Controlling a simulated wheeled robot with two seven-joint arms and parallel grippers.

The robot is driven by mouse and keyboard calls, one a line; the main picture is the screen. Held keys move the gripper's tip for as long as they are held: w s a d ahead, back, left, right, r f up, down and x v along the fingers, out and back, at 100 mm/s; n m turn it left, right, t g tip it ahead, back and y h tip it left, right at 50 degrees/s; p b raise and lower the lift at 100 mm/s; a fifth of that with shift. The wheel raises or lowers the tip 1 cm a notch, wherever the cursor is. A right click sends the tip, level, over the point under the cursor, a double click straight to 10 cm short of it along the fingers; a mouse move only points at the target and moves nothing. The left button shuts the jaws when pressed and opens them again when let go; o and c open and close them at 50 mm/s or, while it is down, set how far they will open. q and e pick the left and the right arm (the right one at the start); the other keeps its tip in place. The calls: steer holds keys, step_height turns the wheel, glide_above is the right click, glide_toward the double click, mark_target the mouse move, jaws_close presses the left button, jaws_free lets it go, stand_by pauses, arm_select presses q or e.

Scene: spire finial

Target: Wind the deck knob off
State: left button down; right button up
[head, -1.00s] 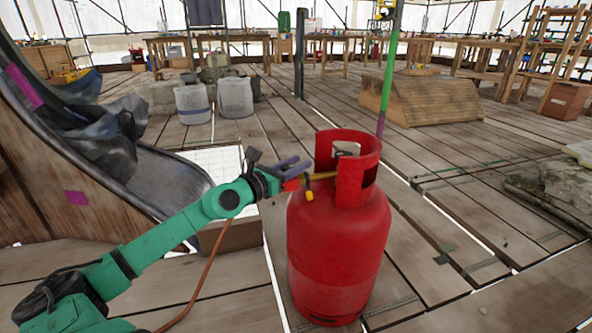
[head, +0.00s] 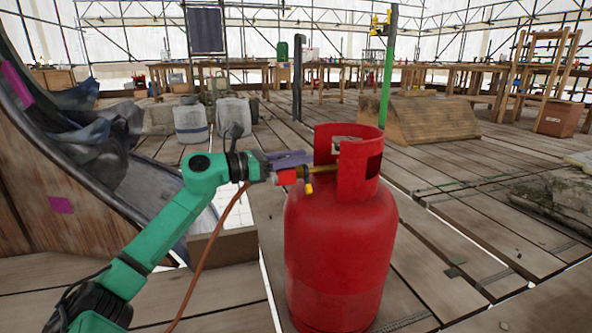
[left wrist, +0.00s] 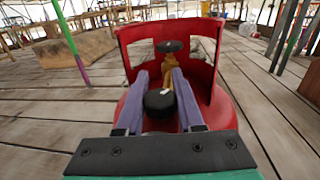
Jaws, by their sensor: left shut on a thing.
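A red gas cylinder (head: 340,240) stands upright on the plank deck, with a cut-out collar around its top. A grey-black handwheel shows inside the collar, clearest in the left wrist view (left wrist: 172,46). A brass fitting (head: 325,170) sticks out of the collar to the left, with a red part (head: 286,177) and a small yellow part (head: 309,187). My left gripper (left wrist: 168,72) has its purple fingers shut on this brass fitting, just short of the handwheel. A black round piece (left wrist: 158,102) sits between the fingers. I cannot tell which round piece is the deck knob. My right gripper is out of view.
A dark slide-like structure (head: 60,170) stands at the left, close to my left arm. An orange hose (head: 213,245) hangs by the arm. A wooden ramp block (head: 430,120) and a green post (head: 388,70) stand behind. Deck right of the cylinder is largely clear.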

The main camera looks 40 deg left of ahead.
arm_select(q)
steer(key=m+g+h+p, duration=0.1)
steer(key=h+p, duration=0.1)
steer(key=m+g+h+p, duration=0.1)
steer(key=m+g+p, duration=0.1)
steer(key=r+m+g+h+p, duration=0.1)
steer(key=h+p, duration=0.1)
steer(key=shift+s+d+m+h, duration=0.3)
steer(key=shift+d, duration=0.1)
steer(key=shift+s+d+m+g+h+p, duration=0.1)
steer(key=shift+m+g+h+p, duration=0.3)
steer(key=shift+g+p, duration=0.3)
steer(key=shift+s+d+f+m+g+h, duration=0.15)
steer(key=shift+m+g+h, duration=0.2)
steer(key=shift+g, duration=0.2)
steer(key=shift+a+f+m+g+h, duration=0.15)
steer(key=shift+m+g+h, duration=0.1)
steer(key=shift+m+g, duration=0.25)
steer(key=shift+s+d+f+m+g+h, duration=0.15)
steer(key=shift+m+g+h, duration=0.25)
steer(key=shift+g, duration=0.3)
steer(key=shift+s+d+f+m+g+h, duration=0.1)
steer(key=shift+m+g+h, duration=0.1)
steer(key=shift+m+g, duration=0.35)
steer(key=shift+s+g, duration=0.1)
steer(key=shift+g, duration=0.2)
steer(key=c, duration=0.5)
jaws_free()
